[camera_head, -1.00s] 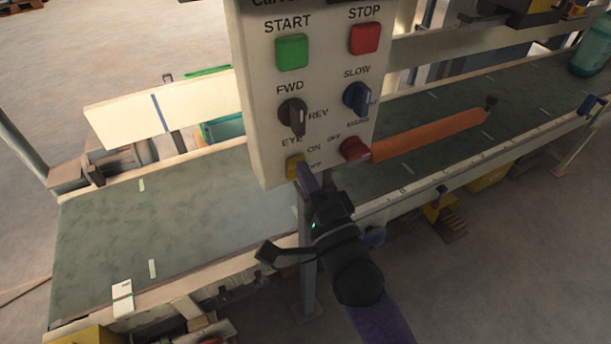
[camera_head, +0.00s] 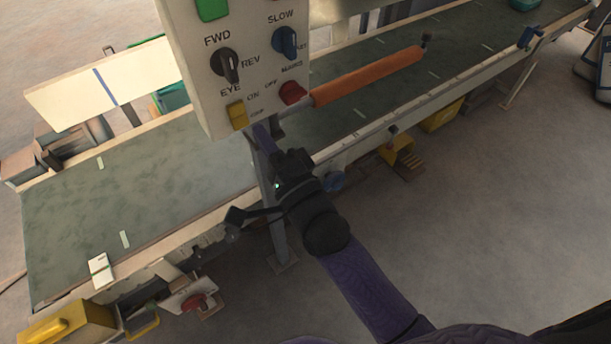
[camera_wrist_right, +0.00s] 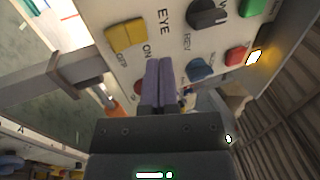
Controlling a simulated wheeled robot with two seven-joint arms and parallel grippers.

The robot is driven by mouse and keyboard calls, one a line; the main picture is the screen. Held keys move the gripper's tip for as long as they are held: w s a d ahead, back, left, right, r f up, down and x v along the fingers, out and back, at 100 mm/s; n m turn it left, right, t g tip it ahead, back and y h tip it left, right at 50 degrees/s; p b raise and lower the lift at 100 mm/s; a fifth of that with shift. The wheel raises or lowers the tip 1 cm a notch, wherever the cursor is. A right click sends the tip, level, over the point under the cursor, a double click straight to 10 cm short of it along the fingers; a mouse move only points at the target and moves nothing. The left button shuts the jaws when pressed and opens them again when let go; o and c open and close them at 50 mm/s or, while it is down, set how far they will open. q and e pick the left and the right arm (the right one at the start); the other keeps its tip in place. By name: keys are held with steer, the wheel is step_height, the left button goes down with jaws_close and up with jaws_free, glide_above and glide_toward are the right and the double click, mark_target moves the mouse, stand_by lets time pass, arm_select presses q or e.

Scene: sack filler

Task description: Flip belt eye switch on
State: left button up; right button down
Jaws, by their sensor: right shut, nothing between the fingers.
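The belt eye switch is a yellow rocker (camera_head: 237,114) low on the left of the white control panel (camera_head: 205,75), under the word EYE, with ON and OFF printed beside it. It also shows in the wrist view (camera_wrist_right: 126,35). I cannot tell which way it is set. My right gripper (camera_head: 262,137) is just right of and below the switch. In the wrist view its two purple fingers (camera_wrist_right: 159,72) are together and empty, beside the switch and apparently apart from it. My left gripper is not in view.
A black FWD/REV knob (camera_head: 226,64), a blue SLOW knob (camera_head: 285,41), a red knob (camera_head: 292,93) and a green button (camera_head: 212,9) share the panel. An orange bar (camera_head: 368,76) sticks out to the right. The green conveyor belt (camera_head: 130,190) runs behind.

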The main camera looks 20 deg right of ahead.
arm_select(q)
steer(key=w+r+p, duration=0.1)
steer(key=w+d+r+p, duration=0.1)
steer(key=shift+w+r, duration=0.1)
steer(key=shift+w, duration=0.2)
arm_select(e)
steer(key=s+d, duration=0.2)
steer(key=s, duration=0.6)
steer(key=shift+d, duration=0.35)
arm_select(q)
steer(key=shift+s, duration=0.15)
